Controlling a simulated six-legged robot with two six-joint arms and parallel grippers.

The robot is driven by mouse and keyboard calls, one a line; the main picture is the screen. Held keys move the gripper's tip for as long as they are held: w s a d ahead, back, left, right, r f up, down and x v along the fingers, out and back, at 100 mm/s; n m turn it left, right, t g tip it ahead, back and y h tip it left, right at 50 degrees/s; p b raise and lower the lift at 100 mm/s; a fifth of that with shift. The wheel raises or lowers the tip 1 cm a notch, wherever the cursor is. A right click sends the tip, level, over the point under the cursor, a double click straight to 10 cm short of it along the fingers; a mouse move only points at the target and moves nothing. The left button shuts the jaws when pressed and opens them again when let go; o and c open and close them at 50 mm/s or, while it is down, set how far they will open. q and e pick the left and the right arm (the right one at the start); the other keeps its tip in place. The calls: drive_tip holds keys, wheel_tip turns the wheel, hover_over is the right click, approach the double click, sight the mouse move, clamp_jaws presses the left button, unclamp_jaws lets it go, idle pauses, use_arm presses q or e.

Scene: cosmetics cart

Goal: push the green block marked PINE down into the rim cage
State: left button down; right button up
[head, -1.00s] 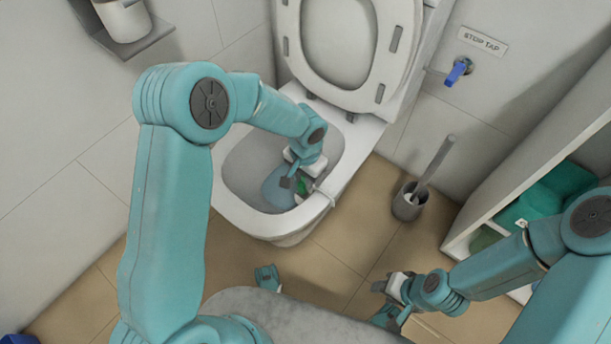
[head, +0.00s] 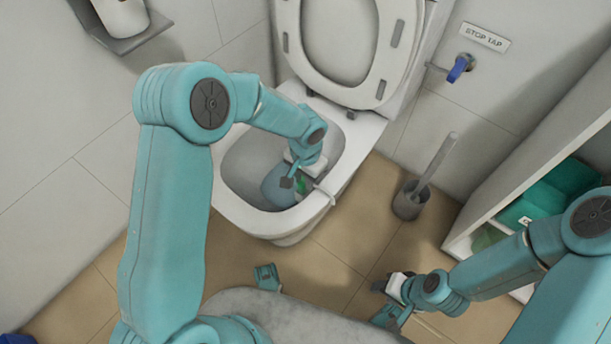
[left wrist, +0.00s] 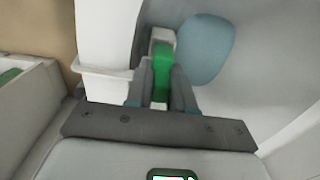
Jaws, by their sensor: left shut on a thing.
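The green block (left wrist: 163,62) is between the two dark fingers of my left gripper (left wrist: 162,80), which is shut on it. In the head view the block (head: 301,185) shows as a small green patch inside the toilet bowl, by the right front rim, and my left gripper (head: 297,182) partly hides it. The PINE marking cannot be read. A pale piece (left wrist: 162,35), perhaps part of the rim cage, shows at the block's far end; I cannot tell how deep the block sits. A white hanger (head: 325,195) crosses the rim beside it. My right gripper (head: 388,312) is low at the right, away from the toilet; its jaws are unclear.
The toilet rim (head: 240,218) surrounds the bowl, with bluish water (left wrist: 204,50) below. The raised seat (head: 385,93) stands behind. A toilet brush holder (head: 407,204) stands on the floor at the right, near a shelf (head: 470,228). A blue stop tap (head: 458,69) is on the wall.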

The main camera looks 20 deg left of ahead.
use_arm(q)
drive_tip(key=shift+f+b, duration=0.9)
drive_tip(key=shift+f, duration=0.25)
use_arm(e)
drive_tip(key=shift+f, duration=0.95)
use_arm(q)
drive_tip(key=c, duration=0.9)
unclamp_jaws()
drive_tip(key=shift+r, duration=0.1)
drive_tip(key=shift+d, duration=0.1)
use_arm(e)
drive_tip(key=shift+w+r, duration=0.1)
use_arm(q)
drive_tip(key=shift+r+p, duration=0.55)
drive_tip(key=shift+r, duration=0.2)
wheel_tip(320, 180, up, 15)
drive_tip(key=p, duration=0.5)
drive_tip(key=shift+p, duration=0.3)
use_arm(e)
wheel_tip(320, 180, up, 6)
drive_tip(key=shift+s+a, duration=0.3)
drive_tip(key=shift+s, duration=0.1)
